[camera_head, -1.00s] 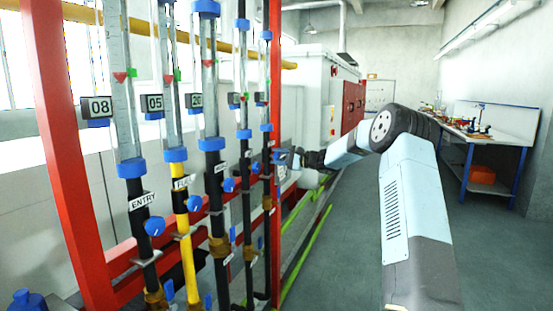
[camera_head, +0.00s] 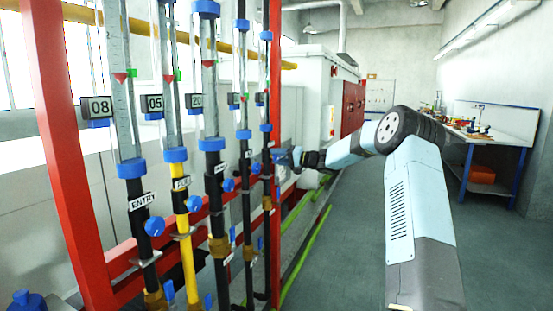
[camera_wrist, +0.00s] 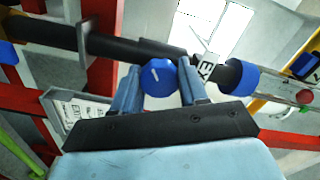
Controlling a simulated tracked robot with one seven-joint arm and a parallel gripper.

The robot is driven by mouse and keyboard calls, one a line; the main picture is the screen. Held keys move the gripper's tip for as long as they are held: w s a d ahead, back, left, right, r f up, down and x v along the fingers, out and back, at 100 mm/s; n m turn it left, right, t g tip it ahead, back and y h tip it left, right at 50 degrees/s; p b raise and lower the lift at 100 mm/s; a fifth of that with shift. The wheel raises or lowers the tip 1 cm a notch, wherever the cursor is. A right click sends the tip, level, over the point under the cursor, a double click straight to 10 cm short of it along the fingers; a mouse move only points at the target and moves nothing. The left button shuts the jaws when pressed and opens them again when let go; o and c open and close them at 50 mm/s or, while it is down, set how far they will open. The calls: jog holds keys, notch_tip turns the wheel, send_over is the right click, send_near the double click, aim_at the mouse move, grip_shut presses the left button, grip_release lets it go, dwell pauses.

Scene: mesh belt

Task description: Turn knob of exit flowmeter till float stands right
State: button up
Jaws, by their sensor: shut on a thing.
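The blue knob (camera_wrist: 158,77) with a white pointer line sits between the two blue fingers of my gripper (camera_wrist: 160,88) in the wrist view, and the gripper is shut on it. A label (camera_wrist: 207,68) beside it shows the letters EX. The exit flowmeter's tube (camera_wrist: 275,90) lies to the right, past a blue collar (camera_wrist: 238,78). A red float (camera_wrist: 304,96) shows in the tube, about level with a green mark (camera_wrist: 305,108); exact alignment is too small to tell. In the head view my gripper (camera_head: 281,157) is at the farthest flowmeter (camera_head: 265,85); its float is unclear there.
Nearer flowmeters stand in a row, including ENTRY (camera_head: 122,80), with number displays (camera_head: 97,107). A red frame post (camera_head: 273,60) stands close to my gripper. A green pipe (camera_head: 305,255) runs low beside the rack. The floor at the right (camera_head: 340,250) is clear.

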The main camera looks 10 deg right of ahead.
jog(key=shift+d+f+n, duration=0.3)
jog(key=shift+n, duration=0.2)
dwell(0.3)
jog(key=o, duration=1)
jog(key=shift+o, duration=0.3)
jog(key=shift+a+r, duration=0.15)
jog(key=v, duration=1.3)
jog(key=shift+s+d, duration=0.2)
jog(key=shift+d, duration=0.15)
